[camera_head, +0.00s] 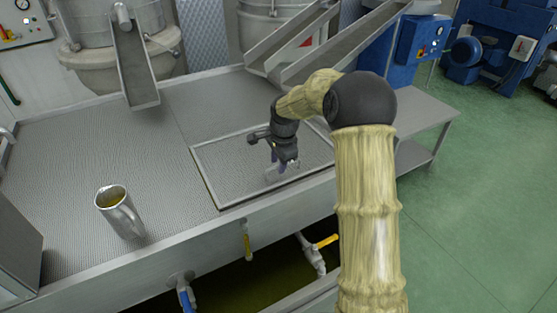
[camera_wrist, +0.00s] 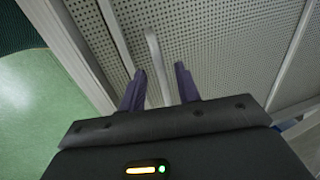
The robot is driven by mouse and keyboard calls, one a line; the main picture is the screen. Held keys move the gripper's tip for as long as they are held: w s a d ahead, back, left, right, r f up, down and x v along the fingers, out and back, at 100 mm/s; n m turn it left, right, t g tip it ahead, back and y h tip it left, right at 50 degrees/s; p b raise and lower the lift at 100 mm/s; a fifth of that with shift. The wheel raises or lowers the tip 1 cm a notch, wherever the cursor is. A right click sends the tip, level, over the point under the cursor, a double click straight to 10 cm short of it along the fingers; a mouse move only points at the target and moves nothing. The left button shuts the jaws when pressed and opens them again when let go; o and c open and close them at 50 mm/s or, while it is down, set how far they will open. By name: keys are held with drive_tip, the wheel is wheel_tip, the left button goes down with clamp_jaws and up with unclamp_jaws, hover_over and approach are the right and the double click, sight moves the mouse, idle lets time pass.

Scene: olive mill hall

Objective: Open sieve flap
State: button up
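The sieve flap (camera_head: 230,172) is a perforated grey metal panel in a raised frame, lying flat in the steel deck. Its pale bar handle (camera_head: 273,175) is near the front edge, partly hidden by my gripper (camera_head: 284,164). In the wrist view, my gripper (camera_wrist: 161,82) has its two purple fingers apart. The handle (camera_wrist: 154,52) shows between them, with a gap visible at least towards the right finger. I cannot tell whether the fingers touch it. The flap's perforated sheet (camera_wrist: 225,45) fills much of the wrist view.
A metal jug (camera_head: 122,213) with yellowish liquid stands on the deck at left. Sloping chutes (camera_head: 135,65) hang over the back. Below the front edge are a blue-handled valve (camera_head: 186,297) and a yellow-handled valve (camera_head: 326,242). Green floor (camera_head: 470,200) is open at right.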

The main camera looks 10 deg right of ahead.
drive_tip(key=shift+c, duration=0.2)
clamp_jaws()
drive_tip(key=shift+w+r, duration=0.1)
